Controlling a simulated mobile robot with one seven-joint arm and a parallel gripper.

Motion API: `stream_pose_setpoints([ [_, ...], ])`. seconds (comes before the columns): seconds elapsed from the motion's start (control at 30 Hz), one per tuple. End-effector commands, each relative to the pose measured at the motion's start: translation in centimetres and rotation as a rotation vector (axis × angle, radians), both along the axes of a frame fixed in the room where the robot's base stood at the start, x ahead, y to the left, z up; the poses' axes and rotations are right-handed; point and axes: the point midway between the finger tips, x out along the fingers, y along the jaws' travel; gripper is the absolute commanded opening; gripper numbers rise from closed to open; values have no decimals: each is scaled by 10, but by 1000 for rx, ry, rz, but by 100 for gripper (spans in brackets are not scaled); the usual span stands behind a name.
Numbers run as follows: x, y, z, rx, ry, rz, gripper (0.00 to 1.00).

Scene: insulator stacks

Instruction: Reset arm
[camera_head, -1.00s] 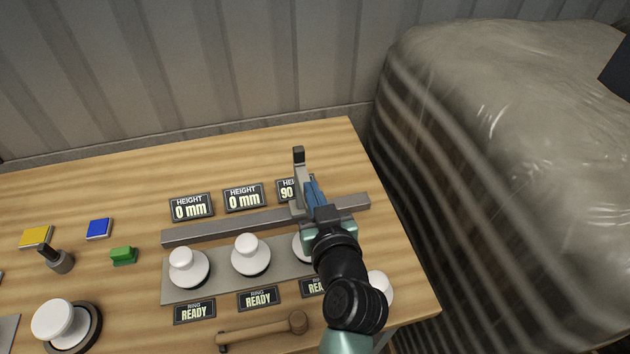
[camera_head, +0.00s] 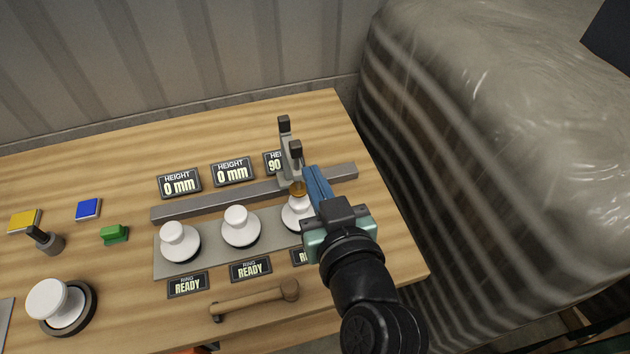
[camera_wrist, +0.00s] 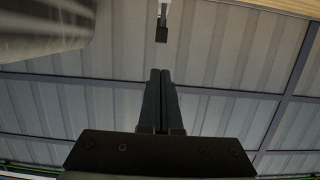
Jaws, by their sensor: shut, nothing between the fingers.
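My gripper (camera_head: 316,184) is over the right end of the workbench in the head view. Its two blue-grey fingers are together with nothing between them. In the wrist view the shut fingers (camera_wrist: 160,100) point up toward the grey corrugated wall. A white insulator with a brown top (camera_head: 298,210) stands on the grey plate just left of the fingers, partly hidden by my gripper. Behind it rises a grey post with dark tips (camera_head: 286,155). Two more white insulators, the middle one (camera_head: 240,227) and the left one (camera_head: 180,242), stand on the plate.
A wooden-handled mallet (camera_head: 256,299) lies at the bench front. A larger white insulator on a dark ring (camera_head: 60,304), a green block (camera_head: 115,234) and a dark knob (camera_head: 46,240) are left. A grey bar (camera_head: 225,201) runs behind the insulators. A wrapped pallet (camera_head: 490,130) stands right.

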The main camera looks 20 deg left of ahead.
Motion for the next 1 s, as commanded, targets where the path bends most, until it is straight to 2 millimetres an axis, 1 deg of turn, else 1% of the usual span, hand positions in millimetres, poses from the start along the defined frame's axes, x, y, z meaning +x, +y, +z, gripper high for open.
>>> stream_pose_setpoints([
  [0.57,-1,-1,1,1,-1,0,0],
  [0.67,5,-4,14,-1,-30,-22,0],
  [0.77,22,-15,52,0,-113,-86,0],
  [0.87,38,-32,116,17,-250,-187,0],
  [0.9,42,-39,147,32,-317,-232,0],
  [0.97,43,-50,192,59,-415,-293,0],
  [1.0,40,-57,222,81,-485,-331,0],
])
